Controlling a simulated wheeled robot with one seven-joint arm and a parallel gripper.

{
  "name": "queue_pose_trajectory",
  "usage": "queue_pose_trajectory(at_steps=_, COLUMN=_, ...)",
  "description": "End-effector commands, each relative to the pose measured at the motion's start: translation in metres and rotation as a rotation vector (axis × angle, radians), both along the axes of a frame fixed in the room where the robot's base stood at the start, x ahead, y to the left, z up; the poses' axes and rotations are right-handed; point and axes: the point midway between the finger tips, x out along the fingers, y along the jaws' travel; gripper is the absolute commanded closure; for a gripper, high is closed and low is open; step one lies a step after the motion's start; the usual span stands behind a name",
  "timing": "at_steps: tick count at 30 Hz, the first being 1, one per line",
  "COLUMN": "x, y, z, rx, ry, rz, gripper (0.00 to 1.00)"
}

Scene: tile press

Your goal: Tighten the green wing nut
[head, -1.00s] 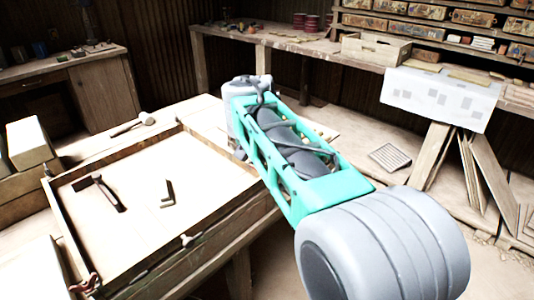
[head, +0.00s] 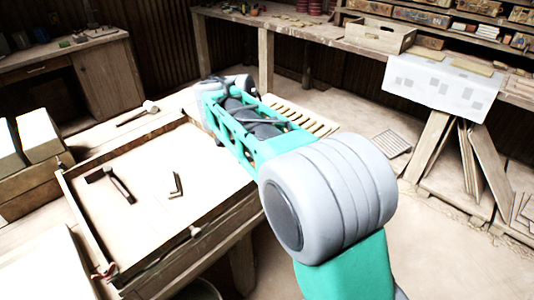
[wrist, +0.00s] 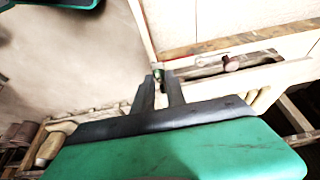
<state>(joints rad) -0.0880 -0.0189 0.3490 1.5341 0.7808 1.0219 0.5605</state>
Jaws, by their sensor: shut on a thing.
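In the head view my arm hides the gripper and this nut. The press frame (head: 120,148) is a shallow wooden box with a pale bed.
On the bed lie a dark-handled tool (head: 110,183) and a small angled piece (head: 177,185). A pale fitting (head: 195,231) and a reddish one (head: 105,270) sit on the near side. A mallet (head: 138,113) lies behind. A slatted rack (head: 300,115) stands beyond my arm.

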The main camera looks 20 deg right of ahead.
Motion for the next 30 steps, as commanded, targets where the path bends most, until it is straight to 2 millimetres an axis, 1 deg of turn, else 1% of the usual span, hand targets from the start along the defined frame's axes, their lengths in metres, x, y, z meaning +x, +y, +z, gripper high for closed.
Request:
queue_pose_trajectory(at_steps=9, x=0.000, y=0.000, z=0.000, rx=0.000, ry=-0.002, rz=-0.001, gripper=1.00)
queue_pose_trajectory(at_steps=10, x=0.000, y=0.000, z=0.000, rx=0.000, ry=-0.002, rz=-0.001, gripper=0.81)
queue_pose_trajectory(at_steps=17, x=0.000, y=0.000, z=0.000, rx=0.000, ry=0.000, rz=-0.001, gripper=0.62)
queue_pose_trajectory(at_steps=25, x=0.000, y=0.001, z=0.002, rx=0.000, ry=-0.001, rz=0.000, gripper=0.62)
queue_pose_trajectory(at_steps=28, x=-0.001, y=0.005, z=0.015, rx=-0.001, ry=-0.003, rz=0.000, gripper=0.62)
queue_pose_trajectory(at_steps=30, x=-0.003, y=0.010, z=0.028, rx=0.000, ry=-0.004, rz=0.002, gripper=0.62)
